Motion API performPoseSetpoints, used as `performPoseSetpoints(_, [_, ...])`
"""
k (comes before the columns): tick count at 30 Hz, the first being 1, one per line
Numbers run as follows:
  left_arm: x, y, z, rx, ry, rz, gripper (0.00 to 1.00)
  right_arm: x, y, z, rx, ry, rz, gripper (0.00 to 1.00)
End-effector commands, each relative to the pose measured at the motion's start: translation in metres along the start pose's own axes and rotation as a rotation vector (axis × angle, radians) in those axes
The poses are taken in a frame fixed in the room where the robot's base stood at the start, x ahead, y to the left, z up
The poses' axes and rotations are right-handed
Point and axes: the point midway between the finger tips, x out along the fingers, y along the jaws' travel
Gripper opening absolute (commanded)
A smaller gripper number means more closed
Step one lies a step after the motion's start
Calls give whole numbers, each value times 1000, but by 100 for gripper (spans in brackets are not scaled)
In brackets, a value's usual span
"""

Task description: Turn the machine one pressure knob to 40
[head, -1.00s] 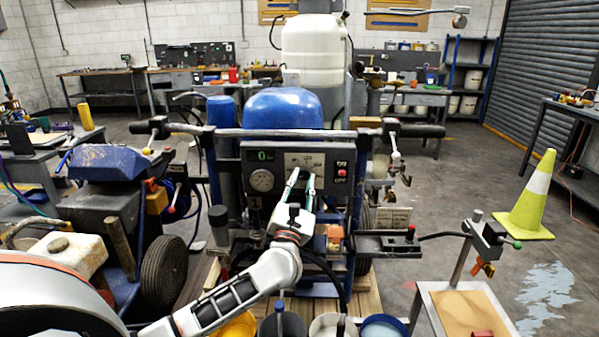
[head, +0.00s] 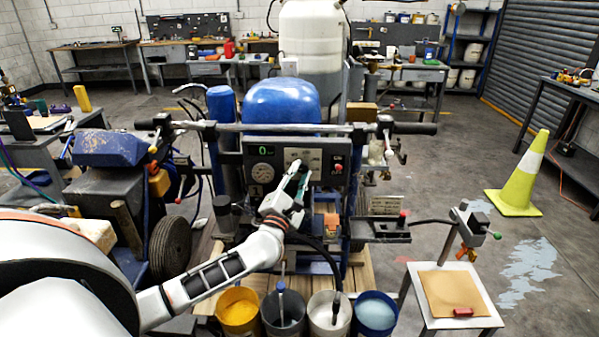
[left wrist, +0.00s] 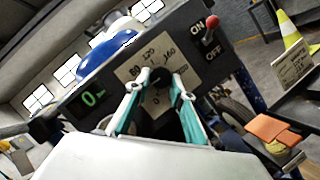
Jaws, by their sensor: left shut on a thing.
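The machine marked 1 has a dark control panel (head: 325,178) with a green display (head: 264,151) reading 0, also seen in the left wrist view (left wrist: 93,97). A pale dial plate (left wrist: 147,60) carries printed numbers, including 80, 120 and 160. The black pressure knob (left wrist: 160,78) sits on this plate, between my fingertips. My left gripper (head: 301,166) is shut on the knob, its teal-lined fingers on either side of it in the left wrist view (left wrist: 160,82). In the head view the fingers hide the knob. My right gripper is not in view.
A round gauge (head: 262,174) and a red ON/OFF switch (left wrist: 210,36) flank the dial. A handlebar (head: 280,128) crosses above the panel. Several paint buckets (head: 238,311) stand below. A stand with a tan board (head: 455,294) and a traffic cone (head: 517,190) are at right.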

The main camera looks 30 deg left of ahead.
Motion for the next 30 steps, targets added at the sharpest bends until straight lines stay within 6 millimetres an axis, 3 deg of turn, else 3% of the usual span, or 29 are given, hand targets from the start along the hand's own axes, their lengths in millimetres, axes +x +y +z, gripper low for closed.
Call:
performPoseSetpoints(8, [0, 0, 1, 0, -2, 0, 1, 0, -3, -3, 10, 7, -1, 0])
performPoseSetpoints(9, [0, 0, 1, 0, -2, 0, 33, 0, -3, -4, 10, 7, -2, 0])
performPoseSetpoints(10, [0, 0, 1, 0, -2, 0, 40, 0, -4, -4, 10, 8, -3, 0])
performPoseSetpoints(23, [-5, 0, 0, -1, -1, -1, 40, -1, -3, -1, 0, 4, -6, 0])
performPoseSetpoints(30, [-43, -1, -1, -1, 0, -3, 40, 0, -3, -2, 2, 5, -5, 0])
